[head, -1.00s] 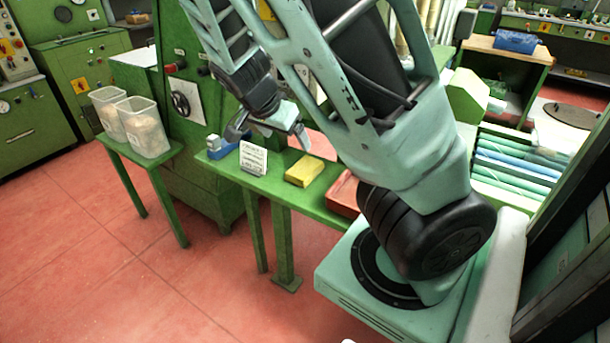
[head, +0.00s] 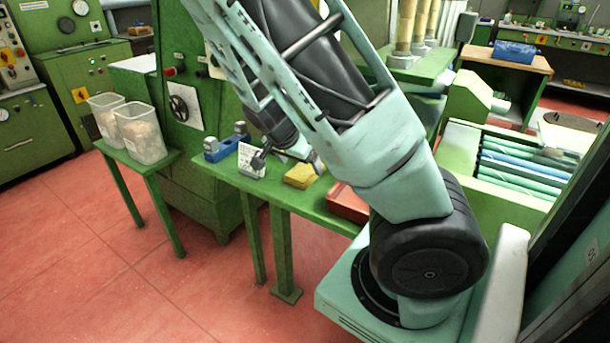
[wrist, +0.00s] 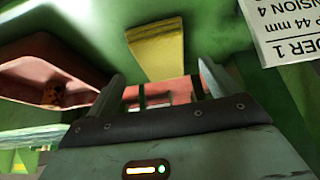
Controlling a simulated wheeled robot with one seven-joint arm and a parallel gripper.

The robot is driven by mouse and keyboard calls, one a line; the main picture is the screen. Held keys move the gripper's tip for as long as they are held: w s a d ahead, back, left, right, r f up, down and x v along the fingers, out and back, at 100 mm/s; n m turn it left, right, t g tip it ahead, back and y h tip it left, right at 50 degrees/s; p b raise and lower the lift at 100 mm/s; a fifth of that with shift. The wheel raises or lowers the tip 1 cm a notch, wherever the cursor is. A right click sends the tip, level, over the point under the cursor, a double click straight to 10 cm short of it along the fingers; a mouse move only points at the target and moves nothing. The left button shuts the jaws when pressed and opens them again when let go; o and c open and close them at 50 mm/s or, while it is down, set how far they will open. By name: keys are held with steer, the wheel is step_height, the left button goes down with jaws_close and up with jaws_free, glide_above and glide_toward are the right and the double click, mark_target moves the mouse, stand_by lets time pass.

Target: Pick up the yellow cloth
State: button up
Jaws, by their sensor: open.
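The yellow cloth (head: 300,174) lies folded flat on the narrow green table (head: 285,195), between a white card and a red tray. In the wrist view the cloth (wrist: 157,48) shows beyond my fingertips, roughly centred between them. My gripper (head: 288,162) is over the table close to the cloth, partly hidden behind my arm in the head view. In the wrist view my gripper (wrist: 162,72) has its two fingers spread apart with nothing held between them. The exact gap between fingers and cloth cannot be told.
The white printed card (head: 252,159) stands left of the cloth, with a blue holder (head: 219,152) beyond it. The red tray (head: 346,203) lies to the right, near my base. Two clear tubs (head: 144,135) stand on a separate green stand. Green machinery (head: 190,160) rises behind the table.

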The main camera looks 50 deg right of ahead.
mark_target(304, 170)
steer(key=x, duration=0.4)
steer(key=shift+w+b, duration=0.1)
steer(key=shift+b, duration=0.2)
steer(key=c, duration=1.1)
steer(key=shift+o, duration=0.2)
steer(key=shift+r, duration=0.15)
